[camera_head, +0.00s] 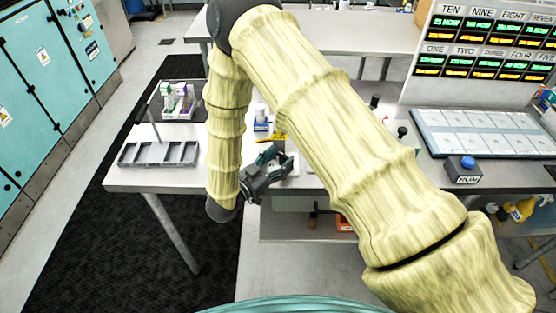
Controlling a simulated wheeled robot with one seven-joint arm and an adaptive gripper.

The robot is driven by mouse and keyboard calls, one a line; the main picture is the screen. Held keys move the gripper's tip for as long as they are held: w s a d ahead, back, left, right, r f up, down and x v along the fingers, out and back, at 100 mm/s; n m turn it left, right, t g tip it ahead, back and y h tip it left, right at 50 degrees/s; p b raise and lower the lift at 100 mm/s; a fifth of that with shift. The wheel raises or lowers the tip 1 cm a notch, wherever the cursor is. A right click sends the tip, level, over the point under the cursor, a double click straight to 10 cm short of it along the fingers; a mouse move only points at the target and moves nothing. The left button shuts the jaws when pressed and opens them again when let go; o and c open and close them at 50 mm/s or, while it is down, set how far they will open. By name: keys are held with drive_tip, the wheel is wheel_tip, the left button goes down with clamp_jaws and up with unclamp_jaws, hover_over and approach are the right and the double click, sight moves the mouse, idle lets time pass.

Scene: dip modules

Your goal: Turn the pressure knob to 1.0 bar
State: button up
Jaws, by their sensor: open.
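My gripper (282,163) is open near the front edge of the white bench (135,178), with its fingers pointing right and nothing seen between them. The arm's pale yellow sleeve crosses the middle of the view. A small black knob-like part (402,131) shows just right of the sleeve, and a black upright part (375,101) stands behind it. I cannot tell whether either one is the pressure knob. No pressure scale is readable, and the sleeve hides part of the bench. Both parts are well to the right of the gripper and apart from it.
A grey compartment tray (158,163), a white rack (180,113) and a blue-and-white item (262,124) are left of the sleeve. Teal cabinets (45,85) line the left.

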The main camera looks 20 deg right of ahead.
drive_tip(key=shift+c, duration=0.4)
drive_tip(key=c, duration=0.9)
drive_tip(key=shift+c, duration=0.2)
drive_tip(key=shift+n, duration=0.3)
drive_tip(key=shift+s+d+n+t+y, duration=0.1)
drive_tip(key=shift+n+t+y, duration=0.4)
drive_tip(key=shift+t, duration=0.4)
drive_tip(key=o, duration=1)
